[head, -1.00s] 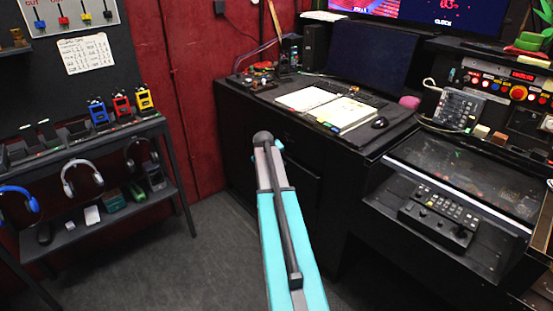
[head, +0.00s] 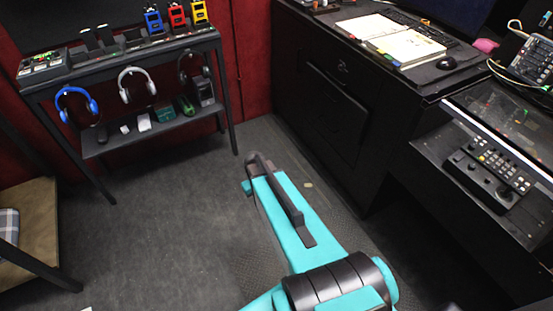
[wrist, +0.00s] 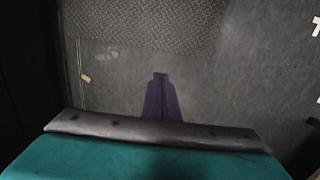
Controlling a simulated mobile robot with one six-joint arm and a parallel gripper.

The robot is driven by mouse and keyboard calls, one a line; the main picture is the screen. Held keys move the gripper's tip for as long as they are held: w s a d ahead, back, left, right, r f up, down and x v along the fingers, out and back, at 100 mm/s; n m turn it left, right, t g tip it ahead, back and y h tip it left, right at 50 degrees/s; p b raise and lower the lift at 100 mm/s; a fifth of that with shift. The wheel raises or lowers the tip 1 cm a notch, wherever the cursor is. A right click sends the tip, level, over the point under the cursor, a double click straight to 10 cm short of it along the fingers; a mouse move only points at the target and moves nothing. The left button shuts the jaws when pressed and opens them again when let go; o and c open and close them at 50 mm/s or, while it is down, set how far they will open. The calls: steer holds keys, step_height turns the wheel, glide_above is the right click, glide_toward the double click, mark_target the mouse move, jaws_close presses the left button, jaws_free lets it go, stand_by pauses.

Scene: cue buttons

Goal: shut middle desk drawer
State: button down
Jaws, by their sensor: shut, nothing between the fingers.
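The black desk (head: 290,60) stands right of centre in the head view. On its front is a dark rectangular panel (head: 335,115), which looks like a drawer or cabinet front. Dark-on-dark shading hides how far it stands out, and I cannot tell if it is the middle drawer. My arm's teal links reach up from the bottom, left of and apart from the desk front. My gripper is not clear in the head view. In the wrist view my gripper (wrist: 160,82) is a dark purple shape, shut and empty, over grey floor.
A black shelf (head: 150,135) with headphones stands at the left. At the right a ledge carries a button panel (head: 490,165) and juts outward. An open notebook (head: 405,45) lies on the desk. Grey floor (head: 170,220) between shelf and desk is clear.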

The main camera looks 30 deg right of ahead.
steer(key=s+a+f+g, duration=0.2)
steer(key=s+a, duration=0.6)
steer(key=s, duration=0.4)
steer(key=s+a+f+g, duration=0.2)
steer(key=s+a+f, duration=0.3)
steer(key=s+a, duration=0.3)
steer(key=s, duration=0.4)
steer(key=shift+s+n+g+y, duration=0.35)
steer(key=shift+n+g+y, duration=0.05)
steer(key=shift+a, duration=0.15)
